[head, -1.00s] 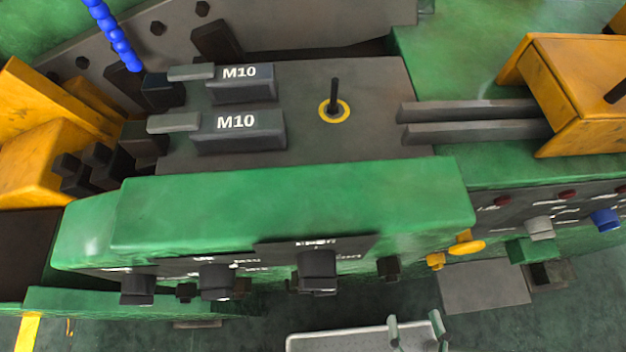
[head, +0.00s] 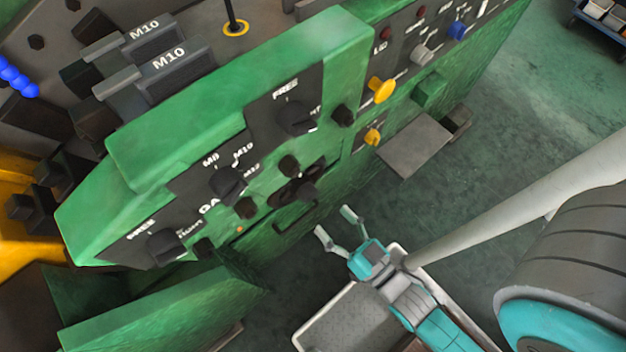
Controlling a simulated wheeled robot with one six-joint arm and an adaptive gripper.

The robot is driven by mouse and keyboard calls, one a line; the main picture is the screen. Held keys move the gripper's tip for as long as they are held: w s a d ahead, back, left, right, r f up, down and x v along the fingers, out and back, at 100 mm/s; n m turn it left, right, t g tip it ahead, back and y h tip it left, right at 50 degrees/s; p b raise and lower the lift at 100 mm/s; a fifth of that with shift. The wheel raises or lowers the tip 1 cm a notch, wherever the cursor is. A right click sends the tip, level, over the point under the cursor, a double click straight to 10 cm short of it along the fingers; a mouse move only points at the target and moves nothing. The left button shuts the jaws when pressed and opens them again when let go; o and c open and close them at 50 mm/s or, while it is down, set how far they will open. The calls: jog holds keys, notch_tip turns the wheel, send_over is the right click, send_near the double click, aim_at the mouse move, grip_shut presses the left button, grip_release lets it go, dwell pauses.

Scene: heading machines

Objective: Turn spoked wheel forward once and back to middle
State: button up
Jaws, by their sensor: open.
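My gripper (head: 338,225) is open and empty in the lower middle of the head view, its two fingers apart and pointing up-left toward the green machine's front. A dark, lobed handle (head: 300,186) on the lower front panel may be the spoked wheel; its spokes are too small and dark to make out surely. It lies up-left of the fingertips, with a visible gap between. Its turned position cannot be told.
Black knobs (head: 297,117) and (head: 228,184) sit on the green front panel near the handle. Yellow knobs (head: 381,89) and a grey box (head: 415,145) stick out to the right. The floor (head: 510,120) at right is open, with a cart (head: 600,28) far off.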

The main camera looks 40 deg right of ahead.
aim_at(312, 198)
jog(key=w, duration=0.9)
jog(key=shift+w, duration=0.3)
jog(key=shift+c, duration=0.3)
grip_shut()
